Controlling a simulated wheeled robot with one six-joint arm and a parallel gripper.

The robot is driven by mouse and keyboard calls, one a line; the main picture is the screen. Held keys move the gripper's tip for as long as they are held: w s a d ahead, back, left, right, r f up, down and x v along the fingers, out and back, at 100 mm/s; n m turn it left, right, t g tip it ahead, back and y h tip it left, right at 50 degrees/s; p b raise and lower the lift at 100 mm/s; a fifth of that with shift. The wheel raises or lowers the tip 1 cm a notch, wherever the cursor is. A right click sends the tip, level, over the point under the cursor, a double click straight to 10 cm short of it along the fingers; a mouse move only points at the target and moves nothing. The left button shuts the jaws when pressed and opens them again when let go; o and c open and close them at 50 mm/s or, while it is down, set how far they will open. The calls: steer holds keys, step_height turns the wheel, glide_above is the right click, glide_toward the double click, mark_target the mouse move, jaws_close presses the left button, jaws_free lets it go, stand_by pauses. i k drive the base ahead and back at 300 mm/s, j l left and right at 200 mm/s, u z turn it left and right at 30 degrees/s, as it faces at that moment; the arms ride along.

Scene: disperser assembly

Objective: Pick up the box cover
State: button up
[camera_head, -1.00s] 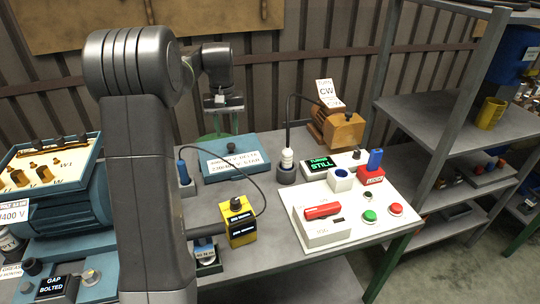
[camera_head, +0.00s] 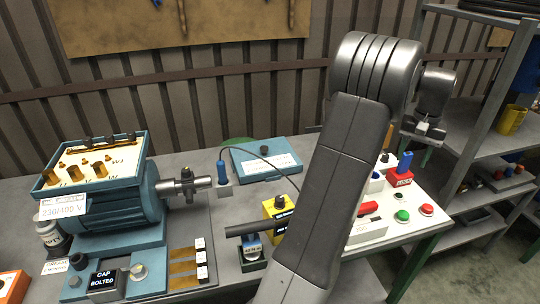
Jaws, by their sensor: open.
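The box cover seems to be the flat blue plate (camera_head: 243,174) with a white label and a dark knob, lying at the back of the bench. My arm stands in front of the bench to its right and does not cover most of it. The blue motor (camera_head: 125,207) at left has an open terminal box (camera_head: 88,165) on top, with brass terminals showing. My gripper (camera_head: 422,138) is open and empty, up at the right near the shelves, well to the right of the cover and apart from it.
A blue-handled tool (camera_head: 222,172) stands upright just left of the cover. A yellow box (camera_head: 279,211) with a dark knob and cable sits in front. The control panel (camera_head: 425,196) is partly hidden behind my arm. Shelves (camera_head: 485,140) stand at right.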

mark_target(278, 151)
steer(key=l+u, duration=0.85)
